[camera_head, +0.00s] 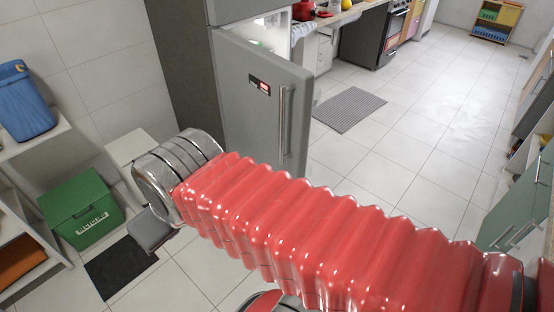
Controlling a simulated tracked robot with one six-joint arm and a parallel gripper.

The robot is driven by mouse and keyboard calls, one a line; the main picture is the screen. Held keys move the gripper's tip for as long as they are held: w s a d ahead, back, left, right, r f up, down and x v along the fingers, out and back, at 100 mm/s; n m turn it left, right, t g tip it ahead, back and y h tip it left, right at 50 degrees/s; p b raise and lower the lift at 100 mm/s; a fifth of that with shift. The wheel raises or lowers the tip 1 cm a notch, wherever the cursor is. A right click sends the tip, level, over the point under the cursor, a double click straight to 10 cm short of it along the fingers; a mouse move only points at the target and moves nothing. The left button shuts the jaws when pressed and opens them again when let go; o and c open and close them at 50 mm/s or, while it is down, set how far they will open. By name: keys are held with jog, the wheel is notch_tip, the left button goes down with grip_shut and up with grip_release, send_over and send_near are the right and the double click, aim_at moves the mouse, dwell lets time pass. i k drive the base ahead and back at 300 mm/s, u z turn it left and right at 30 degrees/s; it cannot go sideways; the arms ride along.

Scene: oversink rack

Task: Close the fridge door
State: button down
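The grey fridge door (253,95) stands open, swung out from the fridge (232,10). A strip of the lit white interior shows behind its top edge. The door has a long vertical bar handle (282,122) near its right edge and a small dark panel with a red display. My red ribbed arm crosses the lower half of the view, and its metal joint is at the left, in front of the door's lower left part. The arm hides the door's bottom. I cannot make out my gripper or its fingers.
A grey mat (349,110) lies on the tiled floor right of the door. Counters and an oven (380,32) stand behind it. Green drawers (520,205) are at the right edge. A green bin (82,208) and shelves are at the left. The floor right of the door is largely clear.

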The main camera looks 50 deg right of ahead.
aim_at(268, 102)
jog(key=i, duration=1)
